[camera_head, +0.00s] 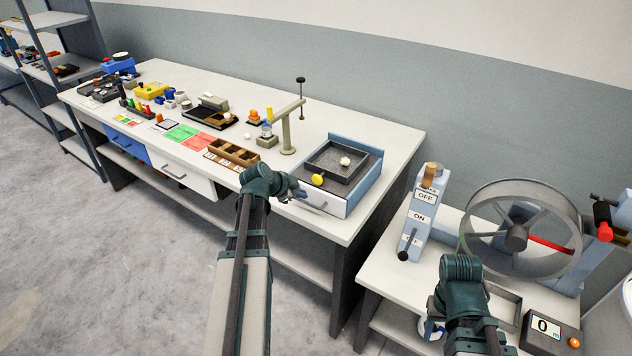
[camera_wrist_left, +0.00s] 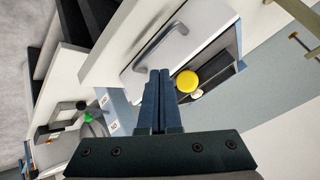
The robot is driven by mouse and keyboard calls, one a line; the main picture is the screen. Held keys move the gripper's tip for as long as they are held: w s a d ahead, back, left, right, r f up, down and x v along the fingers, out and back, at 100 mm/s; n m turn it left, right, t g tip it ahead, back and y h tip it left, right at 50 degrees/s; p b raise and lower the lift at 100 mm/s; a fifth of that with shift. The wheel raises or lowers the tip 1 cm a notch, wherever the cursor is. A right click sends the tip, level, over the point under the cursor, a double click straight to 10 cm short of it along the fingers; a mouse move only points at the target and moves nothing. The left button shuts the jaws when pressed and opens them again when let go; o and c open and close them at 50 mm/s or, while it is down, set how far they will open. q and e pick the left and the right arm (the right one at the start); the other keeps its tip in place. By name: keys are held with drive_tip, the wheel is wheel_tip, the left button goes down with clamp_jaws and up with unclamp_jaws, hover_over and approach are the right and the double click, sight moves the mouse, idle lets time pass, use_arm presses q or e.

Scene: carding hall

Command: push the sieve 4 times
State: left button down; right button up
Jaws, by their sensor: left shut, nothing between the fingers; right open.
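The sieve (camera_head: 343,163) is a dark square tray with a pale lump in it, set in a light-blue and white box (camera_head: 325,202) at the right end of the long table. A yellow knob (camera_head: 318,180) is at its front edge. My left gripper (camera_head: 298,193) is shut and empty, in front of the box and close to the knob. In the left wrist view, the shut fingertips (camera_wrist_left: 160,72) are just beside the yellow knob (camera_wrist_left: 187,81); I cannot tell whether they touch. My right gripper (camera_head: 434,308) is open over the right table, its fingers mostly hidden.
A sample stand (camera_head: 290,130) and a brown compartment tray (camera_head: 232,153) are left of the box. On the right table are a lever switch (camera_head: 423,215), a large spoked wheel (camera_head: 517,236) and a counter reading 0 (camera_head: 545,328). A gap separates the tables.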

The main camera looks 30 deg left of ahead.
sight(317, 179)
use_arm(q)
drive_tip(key=shift+w+d, duration=0.15)
drive_tip(key=shift+w, duration=2.1)
drive_tip(key=shift+w, duration=0.15)
drive_tip(key=shift+w, duration=0.3)
drive_tip(key=shift+w+d, duration=0.2)
drive_tip(key=shift+w, duration=1.4)
idle(1.8)
drive_tip(key=shift+s, duration=0.15)
drive_tip(key=shift+s+a, duration=0.15)
drive_tip(key=shift+s, duration=1.75)
